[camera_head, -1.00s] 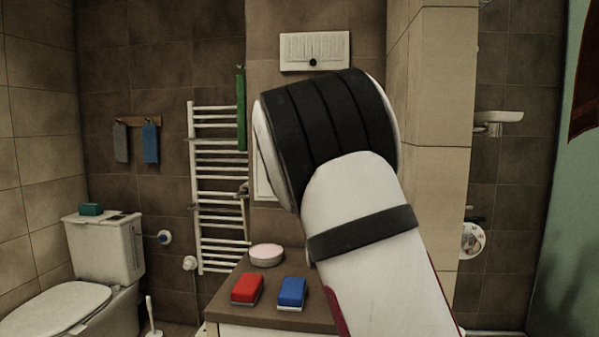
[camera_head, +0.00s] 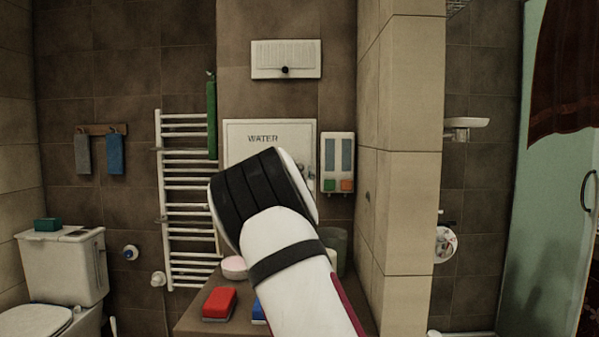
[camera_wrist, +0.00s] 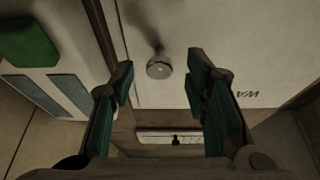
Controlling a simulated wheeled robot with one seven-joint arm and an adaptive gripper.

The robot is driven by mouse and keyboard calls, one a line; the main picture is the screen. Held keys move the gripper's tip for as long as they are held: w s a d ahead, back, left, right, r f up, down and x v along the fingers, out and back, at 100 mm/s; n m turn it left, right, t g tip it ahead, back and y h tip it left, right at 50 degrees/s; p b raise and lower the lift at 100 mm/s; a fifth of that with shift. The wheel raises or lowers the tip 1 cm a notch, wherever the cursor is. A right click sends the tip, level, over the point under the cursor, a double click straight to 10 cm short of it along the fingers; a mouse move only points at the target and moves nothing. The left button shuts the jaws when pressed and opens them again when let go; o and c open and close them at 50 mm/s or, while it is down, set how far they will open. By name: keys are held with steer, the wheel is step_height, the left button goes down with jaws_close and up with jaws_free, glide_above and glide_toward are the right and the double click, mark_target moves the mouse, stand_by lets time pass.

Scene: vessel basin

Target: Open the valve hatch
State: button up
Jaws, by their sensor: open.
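The valve hatch (camera_head: 240,150) is a white square panel lettered WATER on the back wall, and it looks shut. My arm covers its lower middle in the head view. In the wrist view the hatch (camera_wrist: 230,50) appears upside down, with a round metal knob (camera_wrist: 158,67) near its edge. My gripper (camera_wrist: 162,88) is open and empty, with its two green-padded fingers on either side of the knob in the picture. I cannot tell how far the fingertips are from the knob. My gripper is hidden behind my arm in the head view.
A two-window dispenser (camera_head: 337,150) hangs close right of the hatch. A white towel radiator (camera_head: 185,215) with a green towel (camera_head: 212,120) is close left. Below stands a counter (camera_head: 195,310) with a red sponge box (camera_head: 219,304) and pink soap (camera_head: 234,267). A tiled pillar (camera_head: 412,180) stands right.

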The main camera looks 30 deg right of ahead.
steer(key=shift+w+d+r, duration=0.25)
steer(key=shift+w+d, duration=0.1)
steer(key=shift+w, duration=0.15)
steer(key=shift+c, duration=0.4)
jaws_close()
steer(key=shift+s+a, duration=0.1)
